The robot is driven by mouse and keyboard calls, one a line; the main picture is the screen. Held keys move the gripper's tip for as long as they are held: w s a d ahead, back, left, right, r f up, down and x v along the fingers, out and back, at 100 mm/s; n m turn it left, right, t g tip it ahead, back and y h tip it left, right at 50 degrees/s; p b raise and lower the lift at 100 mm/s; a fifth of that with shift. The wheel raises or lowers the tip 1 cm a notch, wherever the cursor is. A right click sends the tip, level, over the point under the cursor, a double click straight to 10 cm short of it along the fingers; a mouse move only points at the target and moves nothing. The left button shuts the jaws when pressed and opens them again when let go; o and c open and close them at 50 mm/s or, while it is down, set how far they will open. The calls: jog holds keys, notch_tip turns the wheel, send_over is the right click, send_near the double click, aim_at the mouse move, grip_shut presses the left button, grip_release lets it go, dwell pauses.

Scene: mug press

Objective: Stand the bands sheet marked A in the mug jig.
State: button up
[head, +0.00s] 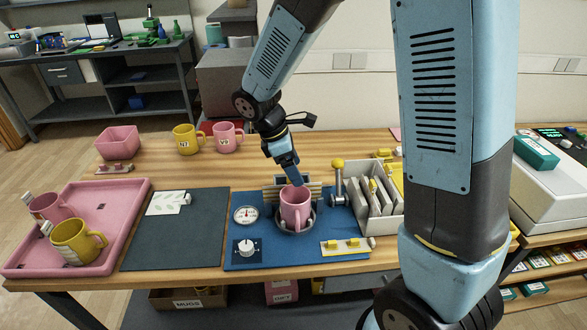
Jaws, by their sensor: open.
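A pink mug (296,208) stands upright in a dark round holder, which looks like the mug jig (281,227), on the blue mat. My gripper (294,180) is pointed down just over the mug's rim, and its fingertips are small and hard to make out; it is open. I cannot tell whether it touches the mug. A pale rack (397,220) right of the jig holds several upright sheets (376,197); I cannot read any mark A on them. A white sheet with a leaf-like pattern (166,203) lies on the dark mat.
The blue mat (318,264) also bears a gauge (245,215), a knob box (246,250), a yellow-knobbed lever (338,180) and a strip with yellow blocks (345,247). A pink tray (105,235) with mugs stands left. The dark mat (175,245) is mostly clear.

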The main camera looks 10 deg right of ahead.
jog(key=shift+r, duration=2.6)
jog(key=shift+d+r, duration=0.2)
jog(key=shift+r, duration=0.05)
jog(key=s+d+r+m+t+y, duration=0.4)
jog(key=s+d+r+m+t, duration=0.1)
jog(key=s+d+r+m, duration=1)
jog(key=s+m, duration=0.2)
jog(key=shift+m+t, duration=0.3)
jog(key=shift+t, duration=0.1)
